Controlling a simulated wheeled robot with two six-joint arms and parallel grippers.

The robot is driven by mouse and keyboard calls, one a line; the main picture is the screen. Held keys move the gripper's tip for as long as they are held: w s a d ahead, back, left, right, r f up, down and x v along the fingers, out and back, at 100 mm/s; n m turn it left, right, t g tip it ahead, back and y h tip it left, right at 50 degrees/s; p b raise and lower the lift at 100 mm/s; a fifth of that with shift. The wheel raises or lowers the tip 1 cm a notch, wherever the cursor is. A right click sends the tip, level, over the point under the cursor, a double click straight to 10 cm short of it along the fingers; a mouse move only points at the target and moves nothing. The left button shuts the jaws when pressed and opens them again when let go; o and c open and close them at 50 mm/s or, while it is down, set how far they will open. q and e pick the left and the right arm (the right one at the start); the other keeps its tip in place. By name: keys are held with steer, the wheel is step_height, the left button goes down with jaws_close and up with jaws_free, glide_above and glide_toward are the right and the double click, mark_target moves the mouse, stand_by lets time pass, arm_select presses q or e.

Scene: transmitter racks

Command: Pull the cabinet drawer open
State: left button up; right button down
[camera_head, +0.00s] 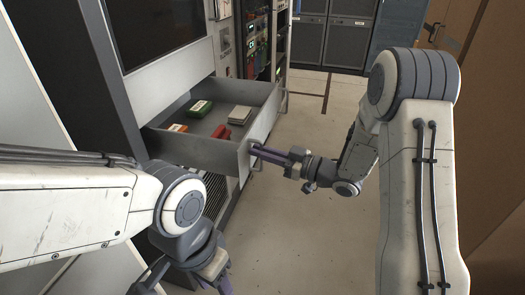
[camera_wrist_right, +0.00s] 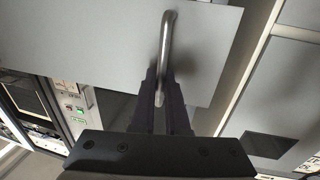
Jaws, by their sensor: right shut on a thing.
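The cabinet drawer (camera_head: 185,148) stands pulled out from the cabinet (camera_head: 160,85) in the head view, with its inside showing. Its front panel (camera_wrist_right: 90,45) fills the upper part of the right wrist view. My right gripper (camera_head: 262,152) is at the drawer front, shut on the metal bar handle (camera_wrist_right: 167,45). The fingers lie on both sides of the handle in the wrist view. My left gripper (camera_head: 185,285) is low at the bottom edge of the head view, away from the drawer. Its fingertips are cut off, so its opening is unclear.
Inside the drawer lie a green box (camera_head: 201,108), a red item (camera_head: 221,132), an orange item (camera_head: 178,128) and a pale block (camera_head: 240,115). Equipment racks (camera_head: 262,45) stand behind it. The floor (camera_head: 320,125) right of the drawer is clear.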

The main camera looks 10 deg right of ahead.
steer(key=c, duration=1.2)
jaws_free()
steer(key=v, duration=1)
steer(key=shift+s+d, duration=0.15)
steer(key=shift+d, duration=0.05)
